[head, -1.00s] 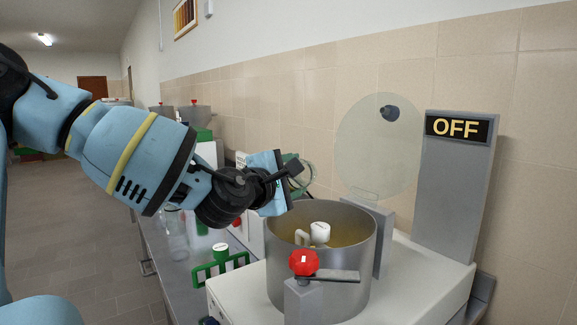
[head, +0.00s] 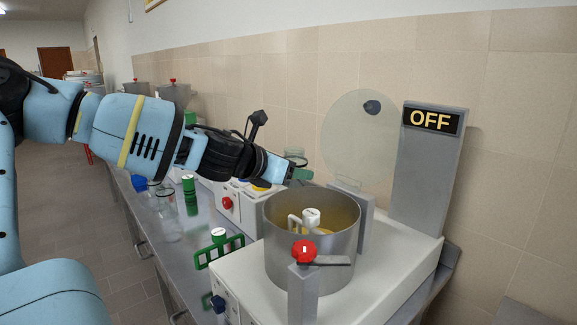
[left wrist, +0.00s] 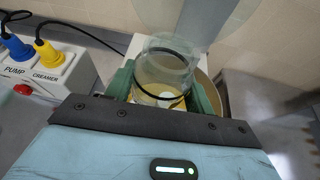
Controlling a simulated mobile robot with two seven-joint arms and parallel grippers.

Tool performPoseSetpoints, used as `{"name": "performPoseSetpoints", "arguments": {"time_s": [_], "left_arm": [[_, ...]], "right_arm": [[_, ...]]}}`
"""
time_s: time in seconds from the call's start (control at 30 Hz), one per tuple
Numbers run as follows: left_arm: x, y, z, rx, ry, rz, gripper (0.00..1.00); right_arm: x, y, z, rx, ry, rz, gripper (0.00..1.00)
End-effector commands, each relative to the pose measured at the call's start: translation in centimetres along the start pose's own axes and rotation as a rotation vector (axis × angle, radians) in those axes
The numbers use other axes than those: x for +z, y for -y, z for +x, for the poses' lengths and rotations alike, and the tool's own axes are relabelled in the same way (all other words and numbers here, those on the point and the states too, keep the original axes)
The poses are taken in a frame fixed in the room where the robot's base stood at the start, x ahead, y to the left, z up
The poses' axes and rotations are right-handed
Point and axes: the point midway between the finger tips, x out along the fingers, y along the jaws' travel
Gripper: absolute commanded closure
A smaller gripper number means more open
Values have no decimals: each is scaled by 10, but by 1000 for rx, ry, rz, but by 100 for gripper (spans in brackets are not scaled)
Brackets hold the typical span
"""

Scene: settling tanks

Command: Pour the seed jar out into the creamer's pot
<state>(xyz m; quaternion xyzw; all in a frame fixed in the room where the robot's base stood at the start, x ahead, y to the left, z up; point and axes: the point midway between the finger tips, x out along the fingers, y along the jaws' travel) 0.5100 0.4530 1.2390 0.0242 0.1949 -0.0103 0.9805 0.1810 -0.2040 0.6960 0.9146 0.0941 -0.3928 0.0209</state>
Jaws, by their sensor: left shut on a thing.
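My left gripper (head: 300,174) is shut on a clear glass jar (head: 294,155), above the far left rim of the creamer's pot. The jar (left wrist: 165,68) looks roughly upright between the green fingers in the left wrist view. Yellow shows through its glass; I cannot tell whether it lies in the jar or behind it. The steel pot (head: 312,262) is open on a white base. It has a yellowish inside and a white stirring part (head: 311,217) in it. The round clear lid (head: 358,138) stands raised behind the pot. My right gripper is not in view.
A grey post with an OFF sign (head: 431,119) stands behind the pot. A red knob (head: 304,251) is at its front. A plug box (left wrist: 40,72) is labelled PUMP and CREAMER.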

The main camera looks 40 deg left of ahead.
Motion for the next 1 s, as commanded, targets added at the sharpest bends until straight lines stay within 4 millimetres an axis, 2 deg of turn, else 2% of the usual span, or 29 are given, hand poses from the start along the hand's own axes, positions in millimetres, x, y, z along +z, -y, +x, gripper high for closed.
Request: {"name": "performPoseSetpoints", "arguments": {"time_s": [0.17,0.63,1.0], "left_arm": [[7,-1,-3,3,4,5,76],[44,-3,-19,5,7,7,76],[47,-2,-19,3,2,6,76]], "right_arm": [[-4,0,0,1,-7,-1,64],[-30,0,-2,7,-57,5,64],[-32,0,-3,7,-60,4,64]]}}
